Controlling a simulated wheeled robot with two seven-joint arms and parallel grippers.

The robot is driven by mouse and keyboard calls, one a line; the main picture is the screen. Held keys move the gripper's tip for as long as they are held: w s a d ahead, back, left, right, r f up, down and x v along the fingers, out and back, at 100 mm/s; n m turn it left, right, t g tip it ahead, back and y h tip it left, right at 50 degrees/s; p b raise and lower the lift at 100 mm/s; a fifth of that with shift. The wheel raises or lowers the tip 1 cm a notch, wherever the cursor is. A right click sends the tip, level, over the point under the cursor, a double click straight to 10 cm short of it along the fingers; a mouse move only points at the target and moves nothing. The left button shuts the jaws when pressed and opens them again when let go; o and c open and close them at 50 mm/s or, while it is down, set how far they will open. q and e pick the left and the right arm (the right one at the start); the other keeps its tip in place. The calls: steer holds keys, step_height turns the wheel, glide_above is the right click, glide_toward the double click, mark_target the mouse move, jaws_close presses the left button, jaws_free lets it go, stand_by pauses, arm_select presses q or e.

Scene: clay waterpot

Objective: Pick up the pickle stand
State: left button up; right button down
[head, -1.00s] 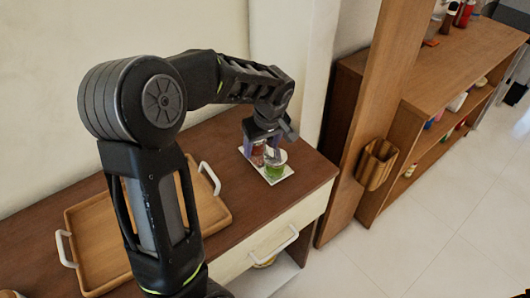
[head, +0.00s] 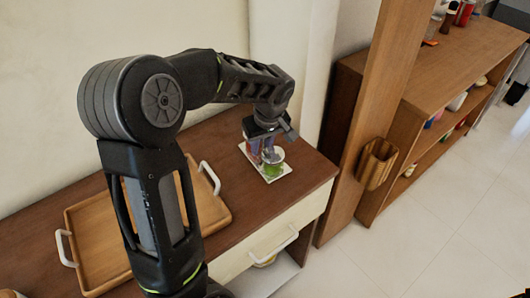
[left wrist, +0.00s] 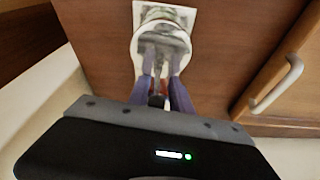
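The pickle stand is a small white tray (head: 284,178) with a red jar and a green jar (head: 273,170) on it, near the right end of the brown cabinet top. In the left wrist view its white tray (left wrist: 188,14) shows at the top, with a round pale part below it. My left gripper (head: 262,150) points down over the stand, its bluish fingers close together at the stand's middle. In the left wrist view the fingers (left wrist: 162,62) stand near each other with something greyish between them; whether they grip it is unclear. My right gripper is out of view.
A wooden tray with white handles (head: 221,212) lies left of the stand, partly behind my arm. A wooden post (head: 362,110) with a wooden holder (head: 376,163) stands to the right. The cabinet's drawer handle (head: 276,245) sticks out below the front edge.

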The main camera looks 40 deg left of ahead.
arm_select(q)
jaws_close()
stand_by(0.6)
steer(key=shift+r, duration=0.1)
step_height(320, 180, up, 10)
steer(key=shift+f+b, duration=0.1)
steer(key=shift+b, duration=0.35)
steer(key=shift+a, duration=0.1)
stand_by(0.6)
